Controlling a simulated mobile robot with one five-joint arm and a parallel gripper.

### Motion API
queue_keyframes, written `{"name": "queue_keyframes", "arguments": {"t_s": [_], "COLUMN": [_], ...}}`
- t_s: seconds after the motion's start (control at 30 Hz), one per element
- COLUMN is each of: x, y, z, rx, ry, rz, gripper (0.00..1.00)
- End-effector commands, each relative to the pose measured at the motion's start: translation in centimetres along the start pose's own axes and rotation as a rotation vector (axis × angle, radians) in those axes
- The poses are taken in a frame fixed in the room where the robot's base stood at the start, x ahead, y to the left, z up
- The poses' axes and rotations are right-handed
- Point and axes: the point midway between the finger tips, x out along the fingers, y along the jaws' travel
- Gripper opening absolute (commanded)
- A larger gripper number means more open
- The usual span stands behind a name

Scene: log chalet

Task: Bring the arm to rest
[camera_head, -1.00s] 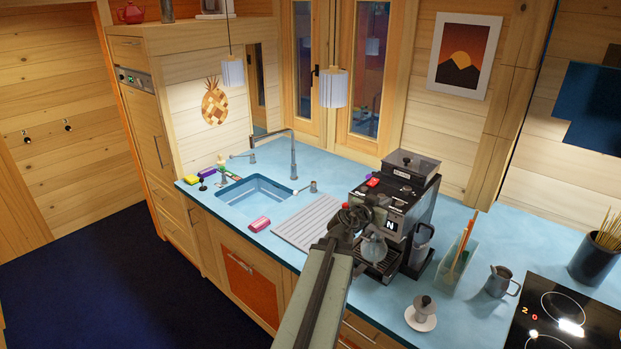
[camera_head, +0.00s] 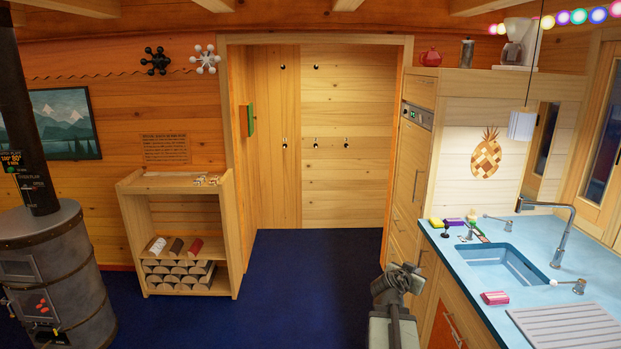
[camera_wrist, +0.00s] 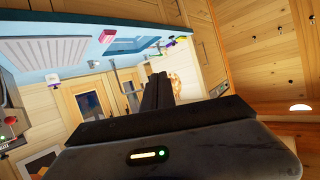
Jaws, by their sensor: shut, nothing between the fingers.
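My gripper (camera_wrist: 157,92) shows in the wrist view with its dark fingers together and nothing between them. In the head view my arm rises from the bottom edge, right of centre, and ends at my gripper (camera_head: 398,280). It is in front of the wooden cabinets, left of the blue counter (camera_head: 455,245), and appears apart from both. The fingertips are too small to make out clearly in the head view.
The counter holds a sink (camera_head: 500,266), a tap (camera_head: 570,215), a pink sponge (camera_head: 495,298) and a ridged drainboard (camera_head: 568,328). A firewood shelf (camera_head: 228,235) and a stove (camera_head: 60,275) stand left. Dark blue floor (camera_head: 310,290) lies clear between shelf and cabinets.

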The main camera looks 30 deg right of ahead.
Motion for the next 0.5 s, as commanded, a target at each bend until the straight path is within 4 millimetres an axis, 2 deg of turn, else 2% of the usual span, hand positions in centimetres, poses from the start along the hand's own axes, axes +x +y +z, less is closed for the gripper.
{"name": "queue_keyframes", "arguments": {"t_s": [0.03,0.1,0.17,0.2,0.27,0.3,0.37,0.4,0.47,0.5], "x": [-1.2,-3.4,-5.7,-7.3,-10.0,-11.9,-15.0,-17.2,-20.7,-23.1], "y": [-3.9,-8.6,-12.4,-14.7,-17.9,-19.8,-22.3,-23.8,-25.5,-26.3], "z": [2.9,6.2,9.2,11.4,14.7,17.0,20.5,22.9,26.5,29.0], "rx": [-0.02,-0.053,-0.088,-0.114,-0.16,-0.195,-0.254,-0.299,-0.374,-0.432], "ry": [-0.032,-0.087,-0.137,-0.173,-0.231,-0.272,-0.336,-0.382,-0.455,-0.508], "rz": [-0.047,-0.102,-0.148,-0.177,-0.221,-0.25,-0.292,-0.32,-0.362,-0.39], "gripper": [0.0,0.0,0.0,0.0,0.0,0.0,0.0,0.0,0.0,0.0]}}
